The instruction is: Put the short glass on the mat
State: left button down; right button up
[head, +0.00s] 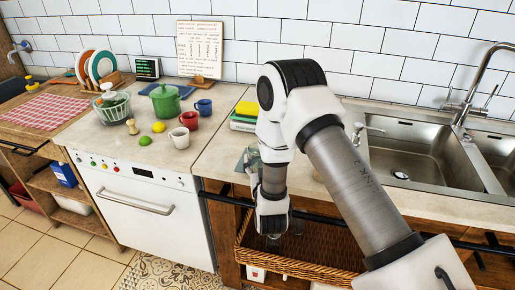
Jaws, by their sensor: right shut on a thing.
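The red-and-white checkered mat (45,109) lies flat on the wooden counter at the far left, with nothing on it. My right gripper (272,238) points down in front of the counter's front edge, above the wicker basket, far to the right of the mat. It is shut on a clear glass, which I take to be the short glass; only faint see-through parts show around the fingers, so its shape and tilt are hard to tell. Another clear item (251,156) shows on the counter behind my arm, partly hidden. My left gripper is not in view.
A green pot (165,103), a glass bowl (112,107), several mugs, a lemon (158,127) and a lime (145,140) stand between the mat and my arm. Books (244,118) lie behind my arm. The sink (410,150) is at right, the wicker basket (300,262) below.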

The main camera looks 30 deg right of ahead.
jog(key=shift+x, duration=0.95)
jog(key=x, duration=0.3)
jog(key=shift+w+d+p, duration=0.2)
jog(key=shift+w+p, duration=0.05)
jog(key=shift+p, duration=0.1)
jog(key=shift+w+f, duration=0.15)
jog(key=shift+f, duration=0.15)
jog(key=shift+f, duration=0.25)
jog(key=o, duration=1.4)
